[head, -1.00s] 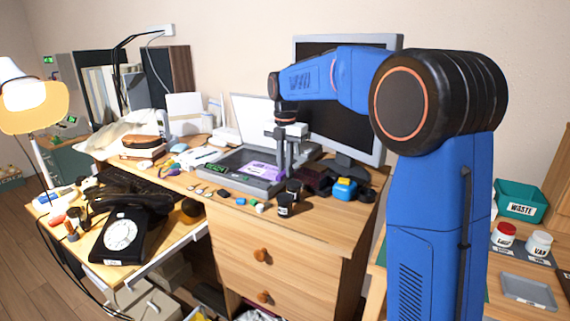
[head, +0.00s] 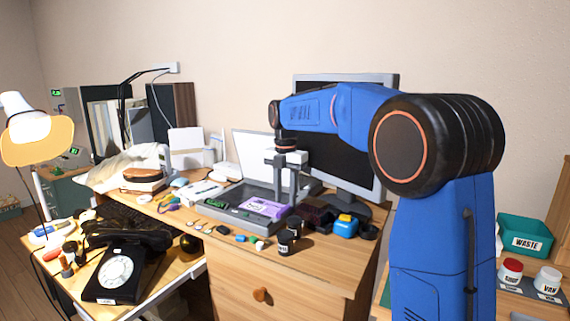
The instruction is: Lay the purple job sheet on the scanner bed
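The purple job sheet (head: 263,208) lies flat on the right part of the dark grey scanner bed (head: 238,214), which sits on the wooden desk. A small green display shows at the scanner's left end. A pale raised panel (head: 252,146) stands behind the scanner. My gripper (head: 284,192) points down over the right end of the scanner, at the sheet's right rear edge. Its two fingers look apart, with nothing visible between them. The fingertips are small and partly hidden, so I cannot tell whether they touch the sheet.
A monitor (head: 388,150) stands behind my arm. Black jars (head: 285,243) and a blue-yellow item (head: 345,226) crowd the scanner's right front. Small loose items line its front edge. A black dial phone (head: 117,272) is at lower left, a WASTE bin (head: 526,238) at right.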

